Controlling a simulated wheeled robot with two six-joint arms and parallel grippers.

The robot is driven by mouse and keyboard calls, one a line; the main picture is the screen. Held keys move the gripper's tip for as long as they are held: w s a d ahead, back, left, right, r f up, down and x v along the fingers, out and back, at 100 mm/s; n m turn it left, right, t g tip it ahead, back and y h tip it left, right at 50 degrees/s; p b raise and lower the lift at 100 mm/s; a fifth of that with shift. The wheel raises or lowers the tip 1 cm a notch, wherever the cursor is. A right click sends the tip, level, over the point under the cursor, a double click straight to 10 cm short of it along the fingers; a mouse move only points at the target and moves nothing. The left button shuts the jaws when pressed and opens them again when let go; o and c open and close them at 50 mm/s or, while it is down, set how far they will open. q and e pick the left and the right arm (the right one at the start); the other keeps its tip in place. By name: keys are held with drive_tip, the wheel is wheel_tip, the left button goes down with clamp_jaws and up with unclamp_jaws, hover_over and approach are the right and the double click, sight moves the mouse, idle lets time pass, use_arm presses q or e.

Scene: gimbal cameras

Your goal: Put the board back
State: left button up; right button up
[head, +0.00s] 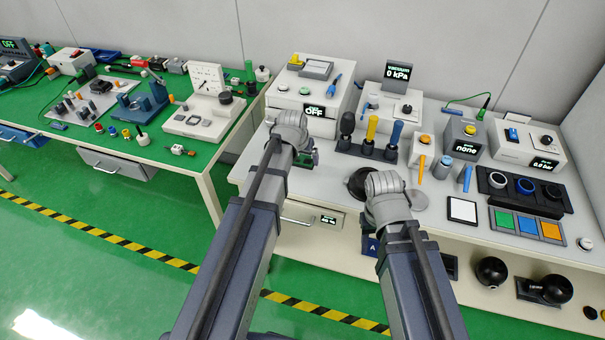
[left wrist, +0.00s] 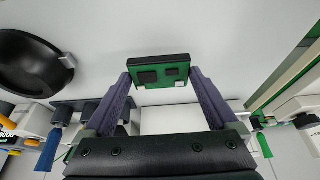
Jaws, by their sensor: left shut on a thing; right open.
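My left gripper (head: 308,157) is over the left part of the white bench. In the left wrist view its two fingers (left wrist: 162,88) are shut on a small green board (left wrist: 161,73) with dark chips and a black edge strip. In the head view only a bit of the board (head: 302,163) shows beside the wrist. I cannot tell whether it touches the bench top. My right gripper (head: 384,186) is above the bench's front edge, open, its fingers mostly hidden by its wrist.
A black round dish (head: 357,184) is beside my right wrist and also in the left wrist view (left wrist: 30,62). A rack with coloured handles (head: 367,148) and a box reading OFF (head: 312,95) stand behind. A white pad (head: 462,210) lies right. A green-topped table (head: 75,132) stands left.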

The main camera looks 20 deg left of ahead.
sight(302, 164)
use_arm(q)
drive_tip(key=shift+f+b, duration=1.9)
drive_tip(key=shift+f, duration=0.15)
drive_tip(key=shift+r, duration=0.15)
drive_tip(key=o, duration=1.1)
